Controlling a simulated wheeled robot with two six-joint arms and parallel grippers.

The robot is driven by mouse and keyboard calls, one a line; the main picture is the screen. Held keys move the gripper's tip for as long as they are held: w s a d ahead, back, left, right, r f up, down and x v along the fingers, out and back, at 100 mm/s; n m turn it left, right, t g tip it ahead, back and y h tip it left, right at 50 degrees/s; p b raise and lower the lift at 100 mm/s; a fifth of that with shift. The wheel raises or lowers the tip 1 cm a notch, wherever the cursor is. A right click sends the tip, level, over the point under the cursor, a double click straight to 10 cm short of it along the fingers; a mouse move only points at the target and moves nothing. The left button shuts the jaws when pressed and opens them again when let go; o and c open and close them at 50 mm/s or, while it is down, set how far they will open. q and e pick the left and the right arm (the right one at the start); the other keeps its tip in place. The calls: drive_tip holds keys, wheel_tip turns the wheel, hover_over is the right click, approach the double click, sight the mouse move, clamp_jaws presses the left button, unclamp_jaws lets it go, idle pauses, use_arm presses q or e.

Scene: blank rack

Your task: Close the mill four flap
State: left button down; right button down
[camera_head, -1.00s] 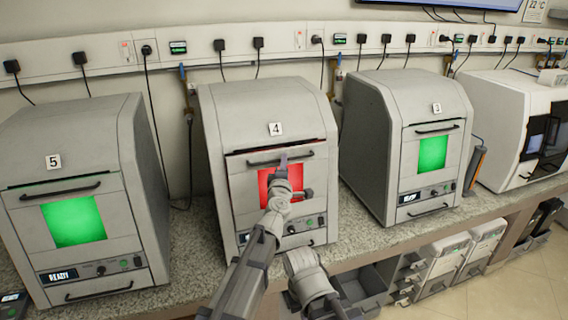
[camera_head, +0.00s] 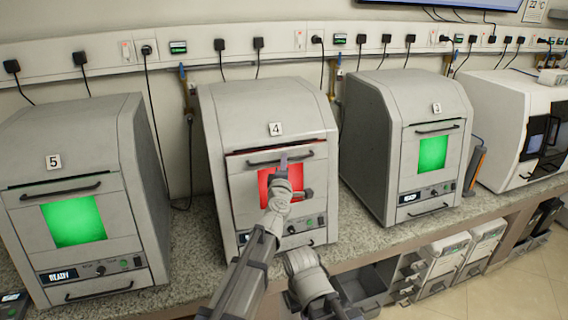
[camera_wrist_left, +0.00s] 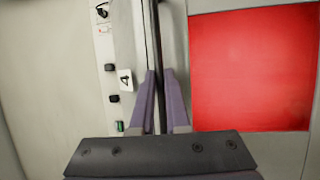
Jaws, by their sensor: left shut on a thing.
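Mill four (camera_head: 265,105) is the grey cabinet marked 4 in the middle of the head view. Its front flap (camera_head: 243,178) has a red lit window (camera_head: 264,190) and a dark bar handle (camera_head: 258,163) along its top. A thin dark and reddish line shows above the flap's top edge. My left gripper (camera_head: 284,160) is at the middle of this handle, shut on it. In the left wrist view the two purple fingers (camera_wrist_left: 158,100) pinch the dark handle bar (camera_wrist_left: 157,45), with the red window (camera_wrist_left: 250,70) beside them.
Mill five (camera_head: 75,150) stands to the left and mill three (camera_head: 405,110) to the right, both with green windows. They share a speckled counter (camera_head: 195,245). Drawers and bins (camera_head: 430,265) are below at the right. Plugs and cables hang on the wall behind.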

use_arm(q)
drive_tip(key=w, duration=0.1)
drive_tip(key=w+a, duration=0.1)
drive_tip(key=w, duration=0.1)
drive_tip(key=c, duration=0.9)
unclamp_jaws()
drive_tip(key=s, duration=0.7)
drive_tip(key=shift+s+a+f, duration=0.25)
drive_tip(key=shift+s+a, duration=0.05)
drive_tip(key=shift+s, duration=0.1)
